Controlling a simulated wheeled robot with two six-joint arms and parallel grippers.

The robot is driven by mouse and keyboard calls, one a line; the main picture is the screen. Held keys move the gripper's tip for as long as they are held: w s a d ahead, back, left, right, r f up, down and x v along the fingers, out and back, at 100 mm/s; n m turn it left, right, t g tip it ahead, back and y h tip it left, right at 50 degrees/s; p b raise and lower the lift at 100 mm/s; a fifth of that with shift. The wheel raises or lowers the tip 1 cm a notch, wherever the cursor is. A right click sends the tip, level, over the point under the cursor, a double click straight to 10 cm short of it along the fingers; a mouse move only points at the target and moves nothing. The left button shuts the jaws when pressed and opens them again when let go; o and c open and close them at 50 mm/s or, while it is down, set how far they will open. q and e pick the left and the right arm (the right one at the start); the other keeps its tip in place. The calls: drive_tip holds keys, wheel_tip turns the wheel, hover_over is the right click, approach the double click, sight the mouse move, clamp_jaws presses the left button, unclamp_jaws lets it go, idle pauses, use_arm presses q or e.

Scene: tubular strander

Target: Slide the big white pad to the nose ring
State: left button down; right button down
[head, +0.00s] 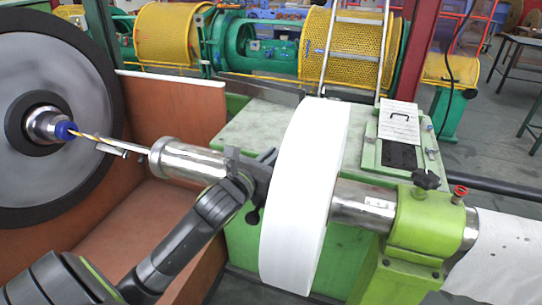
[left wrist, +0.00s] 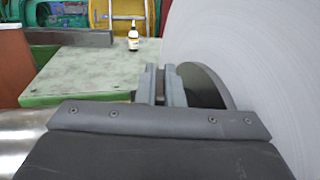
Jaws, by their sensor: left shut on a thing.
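The big white pad (head: 300,200) is a thick white disc standing upright around the steel shaft (head: 190,160). It fills the right of the left wrist view (left wrist: 250,50), with a dark hub part (left wrist: 205,85) beside the fingers. My left gripper (head: 264,180) is on the pad's left side, close against its face near the shaft. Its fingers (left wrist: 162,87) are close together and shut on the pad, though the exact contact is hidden. I cannot pick out the nose ring for certain; a blue ring (head: 65,130) shows at the far left. My right gripper is out of view.
A green bearing block (head: 425,220) with knobs holds the shaft right of the pad. A large grey reel (head: 50,90) stands at the left. A green table (head: 250,130) lies behind the shaft, with a small bottle (left wrist: 134,38) on it. Bare shaft shows left of the gripper.

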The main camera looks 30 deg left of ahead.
use_arm(q)
drive_tip(key=shift+n+y, duration=0.3)
drive_tip(key=shift+y, duration=0.1)
drive_tip(key=shift+n+y+p, duration=0.3)
drive_tip(key=shift+n+y, duration=0.1)
drive_tip(key=shift+y, duration=0.3)
drive_tip(key=shift+a, duration=0.1)
